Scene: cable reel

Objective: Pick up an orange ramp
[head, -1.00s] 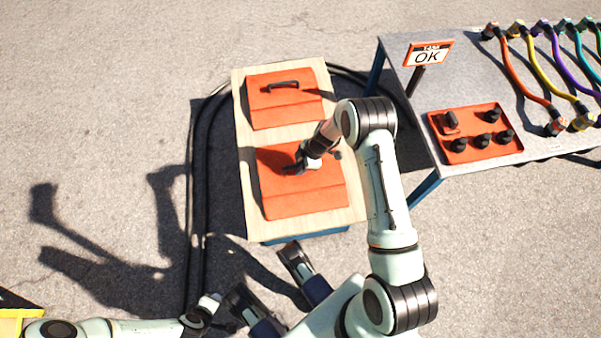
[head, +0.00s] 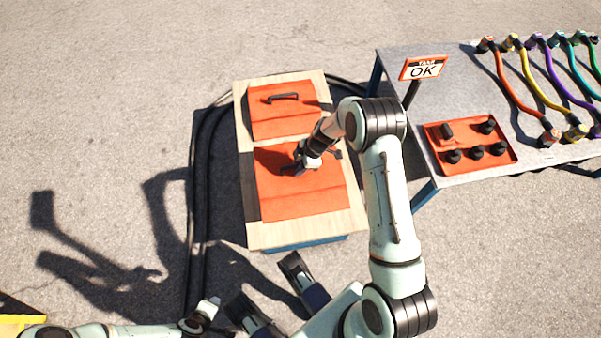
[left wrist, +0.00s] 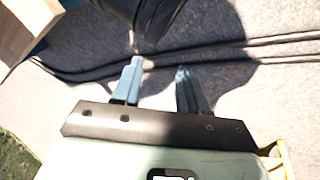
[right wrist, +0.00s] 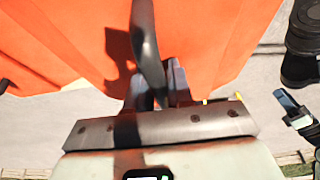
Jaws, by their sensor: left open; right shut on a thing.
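Two orange ramps lie on a light wooden-topped stand (head: 244,170). The far ramp (head: 270,124) has a black handle (head: 283,97) on top and nothing touches it. The near ramp (head: 300,203) lies under my right gripper (head: 302,166). In the right wrist view, my right gripper (right wrist: 158,92) is shut on the near ramp's black handle (right wrist: 144,35). The ramp's orange surface (right wrist: 215,40) fills much of that view. My left gripper (left wrist: 158,85) is open and empty above the pavement.
Black cables (head: 197,215) lie on the pavement around the stand. A grey table (head: 450,85) at the right holds an OK sign (head: 424,70), an orange tray with black knobs (head: 436,142) and several coloured hoses (head: 515,85). Open pavement lies at the left.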

